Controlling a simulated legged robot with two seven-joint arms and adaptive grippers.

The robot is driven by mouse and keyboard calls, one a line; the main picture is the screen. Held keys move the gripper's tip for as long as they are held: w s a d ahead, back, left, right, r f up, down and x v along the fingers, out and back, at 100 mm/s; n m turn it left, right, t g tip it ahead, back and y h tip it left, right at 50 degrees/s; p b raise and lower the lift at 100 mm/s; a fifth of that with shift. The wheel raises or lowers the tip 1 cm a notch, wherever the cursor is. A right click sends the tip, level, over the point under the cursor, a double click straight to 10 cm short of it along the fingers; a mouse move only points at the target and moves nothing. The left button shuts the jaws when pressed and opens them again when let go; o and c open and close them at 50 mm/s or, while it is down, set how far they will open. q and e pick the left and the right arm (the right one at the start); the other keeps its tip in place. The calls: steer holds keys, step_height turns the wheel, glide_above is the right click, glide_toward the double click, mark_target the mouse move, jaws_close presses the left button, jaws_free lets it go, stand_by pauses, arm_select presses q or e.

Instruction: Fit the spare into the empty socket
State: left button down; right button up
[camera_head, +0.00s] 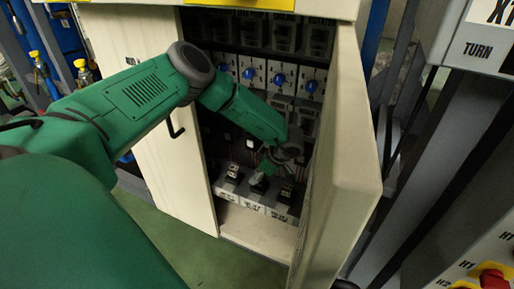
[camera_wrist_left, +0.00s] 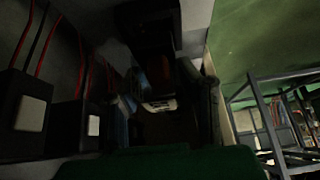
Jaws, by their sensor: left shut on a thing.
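My left gripper (camera_head: 265,170) reaches into the open cabinet, low down, in front of a row of black units on a pale ledge. It is shut on the spare (camera_wrist_left: 160,88), a small dark piece with a pale end, seen dimly between the fingers in the left wrist view. In the head view the gripper largely hides the spare. One black unit (camera_head: 233,173) stands left of the gripper and another (camera_head: 287,193) to its right. The empty socket cannot be made out clearly; the middle place is partly covered by my gripper. My right gripper is out of view.
The cabinet door (camera_head: 345,165) stands open close to the right of my left arm. The left cabinet panel (camera_head: 150,110) is on the other side. Blue knobs (camera_head: 278,79) sit above. Red and black wires (camera_wrist_left: 82,65) run beside dark units in the wrist view.

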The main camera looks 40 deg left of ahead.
arm_select(q)
steer(key=shift+f+b, duration=0.55)
steer(key=shift+f, duration=0.3)
steer(key=c, duration=1.1)
jaws_free()
steer(key=shift+o, duration=0.2)
steer(key=v, duration=0.6)
steer(key=shift+w+d+r, duration=0.1)
steer(key=shift+d+r, duration=0.05)
steer(key=shift+r, duration=0.05)
steer(key=shift+d+r, duration=0.2)
steer(key=shift+r, duration=0.15)
